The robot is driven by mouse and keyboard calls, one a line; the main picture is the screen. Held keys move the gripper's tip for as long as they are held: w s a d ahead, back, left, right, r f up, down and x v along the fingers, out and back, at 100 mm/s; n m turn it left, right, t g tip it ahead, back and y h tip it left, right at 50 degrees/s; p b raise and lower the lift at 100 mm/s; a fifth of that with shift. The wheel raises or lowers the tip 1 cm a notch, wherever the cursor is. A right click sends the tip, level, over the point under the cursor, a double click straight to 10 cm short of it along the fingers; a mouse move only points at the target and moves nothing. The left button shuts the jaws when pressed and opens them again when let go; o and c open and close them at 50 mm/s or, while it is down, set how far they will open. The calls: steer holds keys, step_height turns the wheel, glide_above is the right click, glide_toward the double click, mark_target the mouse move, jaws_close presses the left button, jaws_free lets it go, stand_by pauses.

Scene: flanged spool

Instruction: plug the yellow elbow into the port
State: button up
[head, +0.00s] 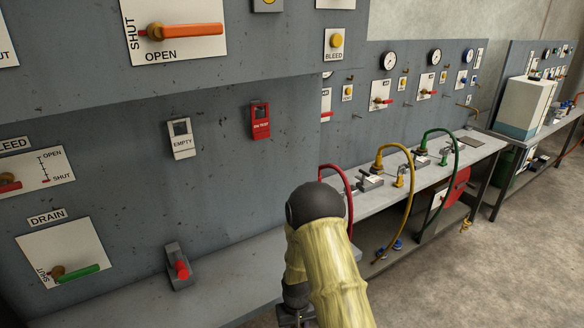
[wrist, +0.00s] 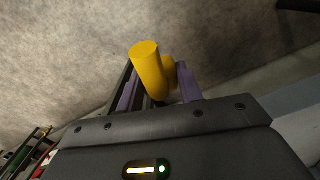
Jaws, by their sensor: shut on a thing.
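The yellow elbow (wrist: 148,68) is in the wrist view, a short thick yellow piece with a side stub to the right. My gripper (wrist: 158,86) is shut on it, with a purple-grey finger on each side. The elbow's round end sticks out past the fingers over a blurred grey-brown background. In the head view only a dark part of my gripper (head: 294,314) shows at the bottom edge. The elbow is hidden there behind my arm or below the frame. I cannot make out the port for certain in either view.
A grey bench (head: 200,290) runs along the panel, with a grey block and red knob (head: 181,269) on it. Further right, red (head: 348,190), yellow (head: 410,185) and green (head: 456,165) hoses arch over a bench edge. Concrete floor (head: 500,260) lies open at right.

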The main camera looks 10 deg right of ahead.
steer(key=shift+s, duration=0.1)
steer(key=w+d+r+n+t+h+p, duration=0.2)
steer(key=w+r+n+t+p, duration=0.3)
steer(key=r, duration=0.9)
steer(key=w+d+r+n+t+h+p, duration=0.1)
steer(key=w+r+n+p, duration=0.35)
steer(key=r, duration=1.05)
steer(key=w+d+r+n+t+h+p, duration=0.25)
steer(key=w+r, duration=0.55)
steer(key=r, duration=0.6)
steer(key=s+a+r+n+t+y+p, duration=0.1)
steer(key=s+r+n+t+y+p, duration=0.1)
steer(key=r, duration=1.1)
steer(key=s+a+r+n+t+y+p, duration=0.1)
steer(key=s+r+n+t+y+p, duration=0.2)
steer(key=r, duration=1.1)
steer(key=s+a+r+n+t+y+p, duration=0.1)
steer(key=r+y, duration=0.5)
steer(key=r, duration=0.8)
steer(key=s+n+t+p, duration=0.1)
steer(key=n+t+p, duration=0.1)
steer(key=n+p, duration=0.1)
steer(key=shift+s+a+n+t, duration=0.3)
steer(key=shift+s+a+t, duration=0.05)
steer(key=shift+w+r, duration=0.1)
steer(key=shift+w, duration=0.05)
steer(key=shift+x, duration=2.65)
